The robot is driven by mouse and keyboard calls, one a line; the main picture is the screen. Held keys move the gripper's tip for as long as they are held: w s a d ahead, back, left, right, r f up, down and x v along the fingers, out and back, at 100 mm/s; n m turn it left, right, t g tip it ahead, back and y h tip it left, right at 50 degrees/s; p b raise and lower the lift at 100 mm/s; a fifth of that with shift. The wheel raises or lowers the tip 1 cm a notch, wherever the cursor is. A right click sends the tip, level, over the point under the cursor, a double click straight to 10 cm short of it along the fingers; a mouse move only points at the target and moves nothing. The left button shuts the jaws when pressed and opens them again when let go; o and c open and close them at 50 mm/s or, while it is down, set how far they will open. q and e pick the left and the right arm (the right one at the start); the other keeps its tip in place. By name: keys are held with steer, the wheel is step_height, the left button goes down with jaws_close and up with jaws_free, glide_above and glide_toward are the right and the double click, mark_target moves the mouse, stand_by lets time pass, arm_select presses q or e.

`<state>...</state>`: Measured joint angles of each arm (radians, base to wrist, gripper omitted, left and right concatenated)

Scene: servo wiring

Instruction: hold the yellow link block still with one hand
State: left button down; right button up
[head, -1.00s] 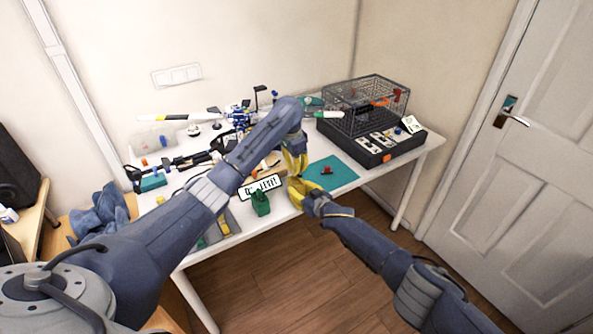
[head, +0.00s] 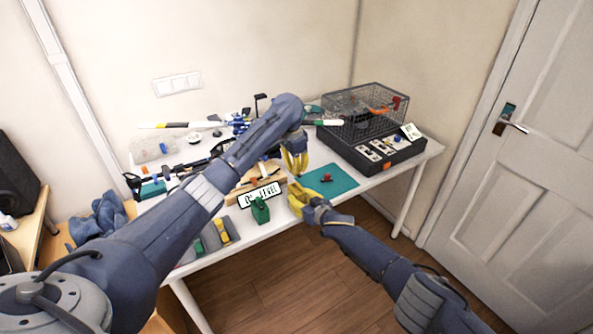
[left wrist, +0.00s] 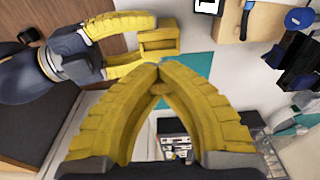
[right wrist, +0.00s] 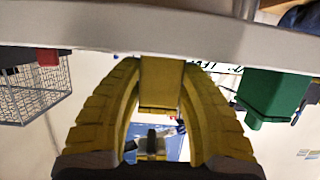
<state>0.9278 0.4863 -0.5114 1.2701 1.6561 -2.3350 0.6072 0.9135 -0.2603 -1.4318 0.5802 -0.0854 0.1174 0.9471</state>
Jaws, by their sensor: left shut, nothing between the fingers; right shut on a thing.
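The yellow link block (right wrist: 161,84) is between the fingertips of my right gripper (right wrist: 160,72) in the right wrist view. In the left wrist view the block (left wrist: 160,40) shows as a squared yellow piece with an open recess, gripped by the right fingers. In the head view my right gripper (head: 296,196) is at the table's front edge, and its block blends with the yellow fingers. My left gripper (head: 296,165) is just above and behind it, pointing down. In the left wrist view its fingertips (left wrist: 156,76) meet with nothing between them, apart from the block.
A teal mat (head: 342,181) with a small red part (head: 326,179) lies to the right. A wire cage (head: 350,112) on a black box is at the back right. Tools crowd the left side.

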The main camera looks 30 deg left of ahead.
steer(key=o, duration=1.1)
steer(key=shift+o, duration=0.2)
steer(key=shift+d, duration=0.1)
steer(key=v, duration=1.2)
